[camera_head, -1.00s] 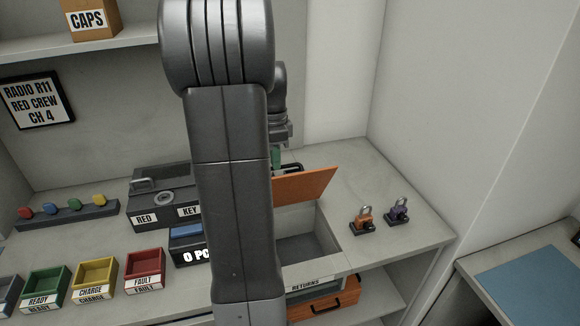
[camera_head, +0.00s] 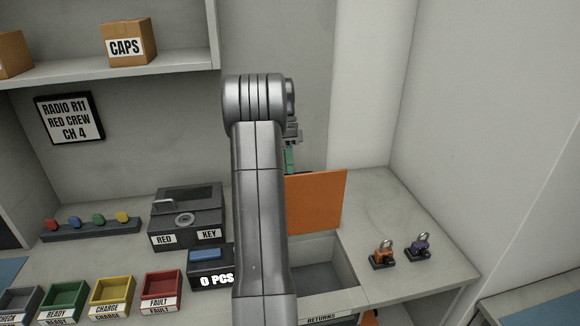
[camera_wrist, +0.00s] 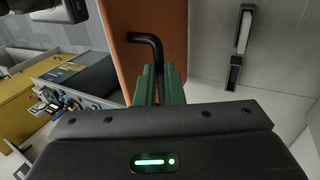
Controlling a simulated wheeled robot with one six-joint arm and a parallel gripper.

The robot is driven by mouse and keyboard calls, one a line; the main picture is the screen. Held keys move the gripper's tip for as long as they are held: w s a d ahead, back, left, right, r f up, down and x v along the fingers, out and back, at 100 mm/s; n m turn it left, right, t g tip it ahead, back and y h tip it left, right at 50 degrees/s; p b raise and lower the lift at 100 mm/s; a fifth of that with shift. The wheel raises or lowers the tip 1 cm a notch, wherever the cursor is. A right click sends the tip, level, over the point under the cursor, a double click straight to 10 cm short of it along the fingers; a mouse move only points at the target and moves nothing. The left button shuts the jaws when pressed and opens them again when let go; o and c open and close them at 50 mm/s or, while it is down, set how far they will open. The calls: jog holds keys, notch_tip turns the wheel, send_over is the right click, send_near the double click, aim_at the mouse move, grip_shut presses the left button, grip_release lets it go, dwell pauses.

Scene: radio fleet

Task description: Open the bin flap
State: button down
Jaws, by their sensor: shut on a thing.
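The orange bin flap (camera_head: 317,202) stands raised, close to upright, at the back edge of the returns bin (camera_head: 318,272). The bin's grey inside is visible below it. The flap also shows close up in the wrist view (camera_wrist: 120,22). My gripper (camera_head: 291,160) is at the flap's upper left in the head view, partly hidden behind my arm. In the wrist view its green fingers (camera_wrist: 160,78) are shut on the black bent flap handle (camera_wrist: 148,39). My arm hides the flap's left edge and part of the bin.
Two small padlocks, orange (camera_head: 383,254) and purple (camera_head: 421,247), stand on the counter right of the bin. A dark key box (camera_head: 187,217) and a red tray (camera_head: 162,290) are to the left. A wall rises behind the counter. The counter's back right is clear.

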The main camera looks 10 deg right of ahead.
jog(key=shift+s+a+f, duration=0.1)
jog(key=shift+a+f, duration=0.05)
jog(key=shift+f, duration=1.3)
jog(key=c, duration=1.8)
grip_release()
jog(key=o, duration=0.3)
jog(key=shift+w+f+g, duration=0.2)
jog(key=shift+w+g, duration=0.1)
jog(key=shift+w, duration=0.2)
jog(key=shift+s+r, duration=0.1)
jog(key=shift+r, duration=0.4)
jog(key=shift+s, duration=0.1)
